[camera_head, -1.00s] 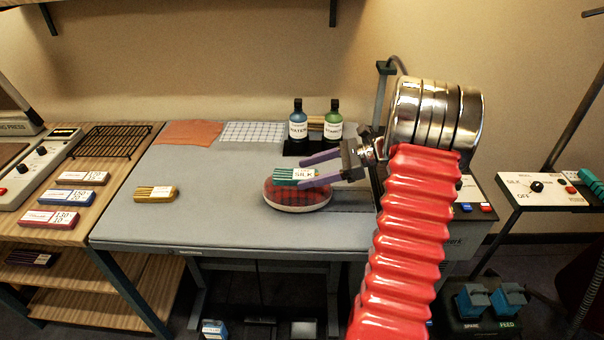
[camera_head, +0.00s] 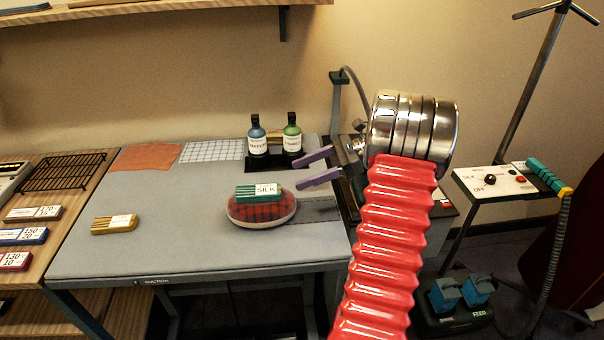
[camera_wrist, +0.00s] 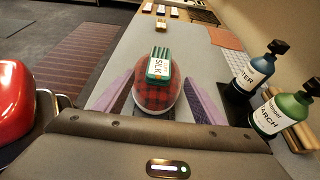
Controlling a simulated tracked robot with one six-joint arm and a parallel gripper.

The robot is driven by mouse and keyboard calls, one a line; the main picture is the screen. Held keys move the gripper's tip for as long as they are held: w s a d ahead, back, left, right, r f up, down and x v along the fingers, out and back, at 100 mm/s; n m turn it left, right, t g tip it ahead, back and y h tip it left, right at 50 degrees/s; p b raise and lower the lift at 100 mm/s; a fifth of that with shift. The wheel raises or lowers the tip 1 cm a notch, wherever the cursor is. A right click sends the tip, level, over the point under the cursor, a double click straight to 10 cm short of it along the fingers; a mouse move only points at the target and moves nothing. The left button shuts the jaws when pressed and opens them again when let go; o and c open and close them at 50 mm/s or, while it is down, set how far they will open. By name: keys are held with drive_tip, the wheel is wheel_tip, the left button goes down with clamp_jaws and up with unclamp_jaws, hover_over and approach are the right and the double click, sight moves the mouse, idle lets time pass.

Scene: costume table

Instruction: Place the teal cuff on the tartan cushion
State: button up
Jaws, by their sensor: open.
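The teal cuff (camera_head: 259,192), with a white SILK label, lies on top of the red tartan cushion (camera_head: 262,212) on the grey table. In the wrist view the teal cuff (camera_wrist: 160,64) also rests on the tartan cushion (camera_wrist: 155,96). My gripper (camera_head: 312,168) is open and empty, to the right of the cuff and apart from it in the head view. In the wrist view its purple fingers (camera_wrist: 156,98) are spread, with the cushion and cuff beyond and between them.
A mustard cuff (camera_head: 115,224) lies on the left of the table. A wire rack (camera_head: 66,172) is farther left. The table between is clear.

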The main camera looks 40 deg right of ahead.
idle(0.4)
drive_tip(key=a+n, duration=0.1)
drive_tip(key=a, duration=0.1)
drive_tip(key=a+r+n+g, duration=0.1)
drive_tip(key=a, duration=0.2)
drive_tip(key=a+r+n+g+h, duration=0.1)
drive_tip(key=a, duration=0.2)
drive_tip(key=shift+w+a+r, duration=0.15)
drive_tip(key=shift+w+a, duration=0.05)
drive_tip(key=shift+w, duration=0.2)
drive_tip(key=s+a+r+n+g+h, duration=0.25)
drive_tip(key=a+n, duration=0.35)
drive_tip(key=a, duration=0.5)
drive_tip(key=s+a+r+n+t+h, duration=0.1)
drive_tip(key=s+a+n+h, duration=0.6)
drive_tip(key=s+a+n, duration=0.7)
drive_tip(key=shift+a+n+t, duration=0.55)
drive_tip(key=shift+n, duration=0.65)
drive_tip(key=shift+s, duration=0.1)
drive_tip(key=shift+c, duration=0.4)
